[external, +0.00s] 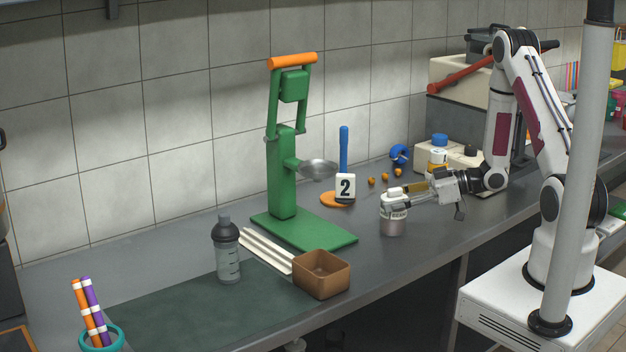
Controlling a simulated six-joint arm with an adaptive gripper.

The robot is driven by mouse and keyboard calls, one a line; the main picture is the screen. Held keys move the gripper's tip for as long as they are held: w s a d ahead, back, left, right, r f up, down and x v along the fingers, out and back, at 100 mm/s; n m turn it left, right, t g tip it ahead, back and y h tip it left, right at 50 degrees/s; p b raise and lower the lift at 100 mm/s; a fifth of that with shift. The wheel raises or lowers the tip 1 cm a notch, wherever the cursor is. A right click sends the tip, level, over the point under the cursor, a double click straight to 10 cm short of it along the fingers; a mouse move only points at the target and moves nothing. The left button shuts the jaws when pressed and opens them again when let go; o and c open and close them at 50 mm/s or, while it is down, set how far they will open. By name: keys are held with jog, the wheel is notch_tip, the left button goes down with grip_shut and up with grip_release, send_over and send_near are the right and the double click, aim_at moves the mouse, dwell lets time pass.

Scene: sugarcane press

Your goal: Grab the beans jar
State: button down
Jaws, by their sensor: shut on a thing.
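The fingers hide part of the jar's top. I cannot tell whether the jar's base touches the counter.
The green press (283,170) stands left with a metal bowl (319,168). A number 2 sign (345,187) and small orange balls (385,178) are behind the jar. A blue-capped bottle (438,155) is near my arm. A brown box (321,274) and grey bottle (227,250) stand at front left.

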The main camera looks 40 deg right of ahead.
jog(key=shift+r, duration=0.15)
jog(key=shift+r, duration=4.9)
